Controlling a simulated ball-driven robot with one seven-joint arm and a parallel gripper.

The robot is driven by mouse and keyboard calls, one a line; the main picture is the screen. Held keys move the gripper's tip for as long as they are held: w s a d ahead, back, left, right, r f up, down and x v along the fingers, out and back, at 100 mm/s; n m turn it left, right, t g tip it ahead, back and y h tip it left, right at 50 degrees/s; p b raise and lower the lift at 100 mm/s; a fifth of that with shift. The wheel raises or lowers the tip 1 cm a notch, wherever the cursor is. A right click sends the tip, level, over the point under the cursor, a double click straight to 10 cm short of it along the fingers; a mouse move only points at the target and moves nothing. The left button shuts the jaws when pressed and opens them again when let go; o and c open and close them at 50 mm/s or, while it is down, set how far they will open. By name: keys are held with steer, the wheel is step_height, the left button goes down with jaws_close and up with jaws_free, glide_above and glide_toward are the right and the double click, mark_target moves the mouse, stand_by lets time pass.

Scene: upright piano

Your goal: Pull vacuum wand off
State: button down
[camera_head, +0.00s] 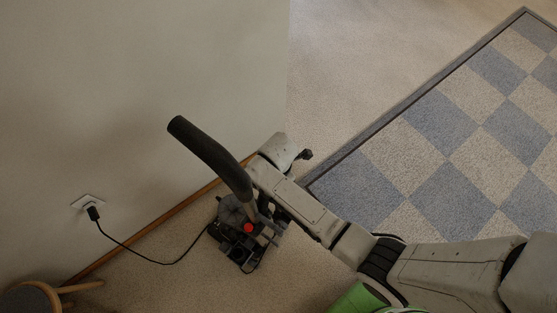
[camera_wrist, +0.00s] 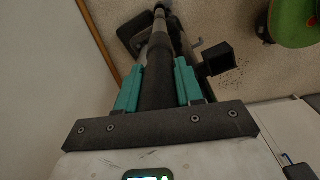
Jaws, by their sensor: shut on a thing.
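The vacuum wand (camera_head: 210,152) has a thick black curved handle, leaning up and left beside the wall in the head view. Its lower end meets the dark vacuum body (camera_head: 232,215), which has a red button and stands on the carpet. In the wrist view the wand (camera_wrist: 157,92) runs as a dark tube between the teal fingers of my gripper (camera_wrist: 160,72), which is shut on it. The tube goes on toward the dark vacuum parts (camera_wrist: 133,32) at the top. The head view does not show the fingers clearly; whether the wand's lower joint is apart is unclear.
A black cord (camera_head: 150,257) runs from the vacuum to a wall outlet (camera_head: 88,203). A round wooden stool (camera_head: 32,297) stands at the bottom left. The wall (camera_head: 140,70) is close on the left.

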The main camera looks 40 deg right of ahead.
steer(key=shift+r+p, duration=2.1)
steer(key=shift+r, duration=0.1)
